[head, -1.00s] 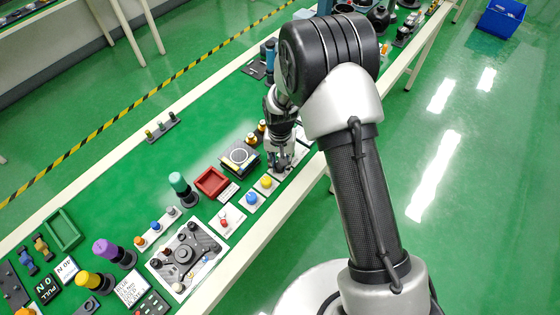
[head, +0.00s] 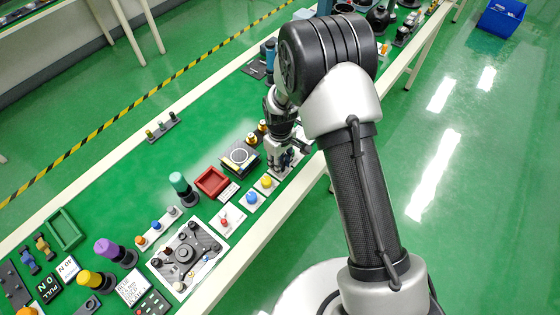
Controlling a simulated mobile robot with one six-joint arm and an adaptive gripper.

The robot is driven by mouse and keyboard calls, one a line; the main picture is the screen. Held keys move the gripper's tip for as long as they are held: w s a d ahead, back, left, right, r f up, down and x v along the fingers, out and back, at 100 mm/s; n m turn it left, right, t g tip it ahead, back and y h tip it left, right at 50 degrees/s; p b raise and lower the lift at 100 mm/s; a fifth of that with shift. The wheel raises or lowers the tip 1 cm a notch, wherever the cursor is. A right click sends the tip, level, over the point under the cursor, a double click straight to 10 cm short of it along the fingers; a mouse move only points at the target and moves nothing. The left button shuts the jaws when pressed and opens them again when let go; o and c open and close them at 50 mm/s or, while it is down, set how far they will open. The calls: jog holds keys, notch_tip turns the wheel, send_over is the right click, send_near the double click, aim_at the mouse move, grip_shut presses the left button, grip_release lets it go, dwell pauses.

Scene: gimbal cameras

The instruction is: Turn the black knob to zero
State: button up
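My gripper (head: 285,158) points down over the row of small panels near the table's front edge. Its fingers look spread, so it appears open. A pale plate (head: 277,173) shows partly beneath it, and the gripper hides most of what is there. I cannot make out a black knob under the fingers or whether they touch one. Another panel, a light plate with a dark round knob (head: 184,253) in its middle, lies farther to the lower left, apart from the gripper.
A yellow button (head: 267,182) and a blue button (head: 252,197) sit just left of my gripper. A red tray (head: 211,182) and a black box with a round dial (head: 239,157) stand nearby.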

jog(key=shift+n, duration=1.6)
jog(key=o, duration=1.1)
jog(key=shift+r, duration=0.1)
notch_tip(320, 180, up, 12)
jog(key=shift+f, duration=0.1)
